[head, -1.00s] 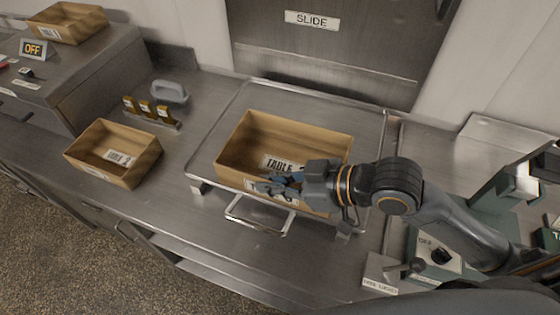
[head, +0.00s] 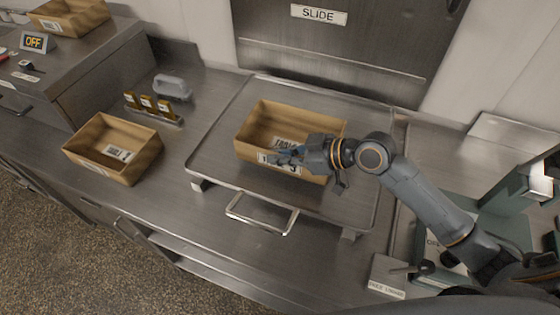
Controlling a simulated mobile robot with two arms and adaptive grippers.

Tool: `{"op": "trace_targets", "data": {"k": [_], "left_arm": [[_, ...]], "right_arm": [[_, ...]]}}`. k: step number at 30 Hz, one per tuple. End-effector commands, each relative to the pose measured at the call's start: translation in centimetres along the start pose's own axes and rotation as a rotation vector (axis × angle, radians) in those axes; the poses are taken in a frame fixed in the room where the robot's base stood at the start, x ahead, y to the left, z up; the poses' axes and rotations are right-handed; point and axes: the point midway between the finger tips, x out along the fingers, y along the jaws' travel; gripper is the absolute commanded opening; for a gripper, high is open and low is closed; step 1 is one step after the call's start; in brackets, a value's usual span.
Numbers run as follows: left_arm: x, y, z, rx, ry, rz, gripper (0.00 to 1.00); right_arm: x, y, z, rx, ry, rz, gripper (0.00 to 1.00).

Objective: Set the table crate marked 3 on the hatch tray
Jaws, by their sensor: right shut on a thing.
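A tan crate (head: 258,124) is over the middle of the metal hatch tray (head: 222,172). It looks upright and lies within the tray's rim. I cannot tell whether its base touches the tray. Labels show on its inner wall and front wall; the front one is partly hidden by my gripper, with what looks like a 3 at its right end. My right gripper (head: 291,156) is shut on the crate's front wall. My left gripper is not in view.
Another tan table crate (head: 141,165) stands on the counter to the left, a third (head: 70,14) on the raised unit at upper left. A small rack with yellow tags (head: 150,107) and a grey handled block (head: 172,87) stand left of the tray. The SLIDE hatch (head: 330,60) is behind.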

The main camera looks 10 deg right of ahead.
Motion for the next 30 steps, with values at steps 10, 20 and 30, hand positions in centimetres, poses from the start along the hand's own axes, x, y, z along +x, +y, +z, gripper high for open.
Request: {"op": "trace_targets", "data": {"k": [10, 20, 30], "left_arm": [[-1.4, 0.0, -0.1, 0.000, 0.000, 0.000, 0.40], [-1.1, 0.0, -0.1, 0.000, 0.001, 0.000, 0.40], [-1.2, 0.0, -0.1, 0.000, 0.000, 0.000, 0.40]], "right_arm": [[1.3, -0.1, 2.5, -0.001, 0.001, 0.002, 0.00], [1.4, -0.1, 2.8, 0.001, -0.002, 0.000, 0.23], [1.4, -0.1, 2.7, 0.001, -0.002, 0.000, 0.28]]}}
